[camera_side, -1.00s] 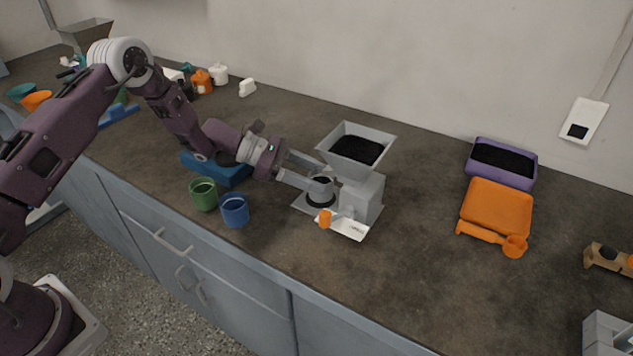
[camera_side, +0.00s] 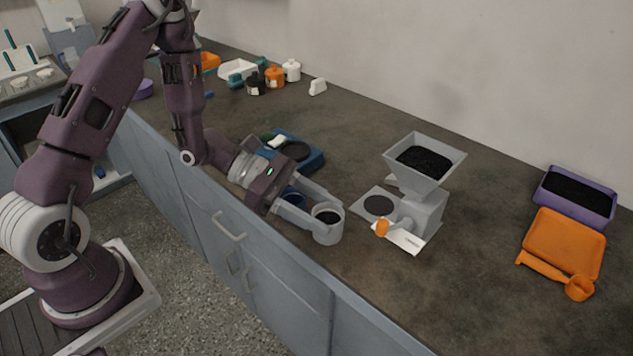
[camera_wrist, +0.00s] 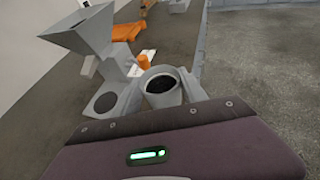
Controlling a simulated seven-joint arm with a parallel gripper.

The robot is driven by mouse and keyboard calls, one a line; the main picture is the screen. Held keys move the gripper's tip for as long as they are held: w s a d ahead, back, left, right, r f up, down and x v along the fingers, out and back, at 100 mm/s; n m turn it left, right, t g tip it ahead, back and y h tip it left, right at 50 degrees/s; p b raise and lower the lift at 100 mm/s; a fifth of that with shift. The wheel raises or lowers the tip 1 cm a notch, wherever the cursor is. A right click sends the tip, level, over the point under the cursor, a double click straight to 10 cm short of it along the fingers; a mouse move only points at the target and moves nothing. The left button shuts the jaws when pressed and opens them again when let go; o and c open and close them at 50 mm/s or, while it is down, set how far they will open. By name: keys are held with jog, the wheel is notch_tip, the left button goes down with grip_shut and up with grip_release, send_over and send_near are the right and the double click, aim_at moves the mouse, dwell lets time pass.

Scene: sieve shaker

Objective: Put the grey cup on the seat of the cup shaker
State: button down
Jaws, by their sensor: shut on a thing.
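The grey cup (camera_side: 328,237), with dark contents inside, is held upright between the fingers of my gripper (camera_side: 318,217). It is near the counter's front edge, clear of the hopper unit. In the wrist view the cup (camera_wrist: 162,97) sits between the fingers, its dark fill visible. The cup shaker appears to be the blue unit (camera_side: 312,160) with a dark round seat (camera_side: 295,150), behind my gripper in the side view. My wrist partly hides the shaker. The shaker does not show in the wrist view.
A grey hopper (camera_side: 428,172) filled with black grains stands right of the cup, with a dark disc (camera_side: 379,205) on its base.

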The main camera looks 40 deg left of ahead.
notch_tip(320, 180, up, 14)
jog(key=n+t+y, duration=0.7)
jog(key=n+y, duration=0.1)
jog(key=n, duration=0.1)
send_over(290, 154)
notch_tip(290, 154, down, 15)
jog(key=shift+a+f, duration=0.1)
jog(key=shift+f+h, duration=0.2)
jog(key=shift+h, duration=0.2)
jog(key=c, duration=0.6)
grip_release()
jog(key=shift+c, duration=0.2)
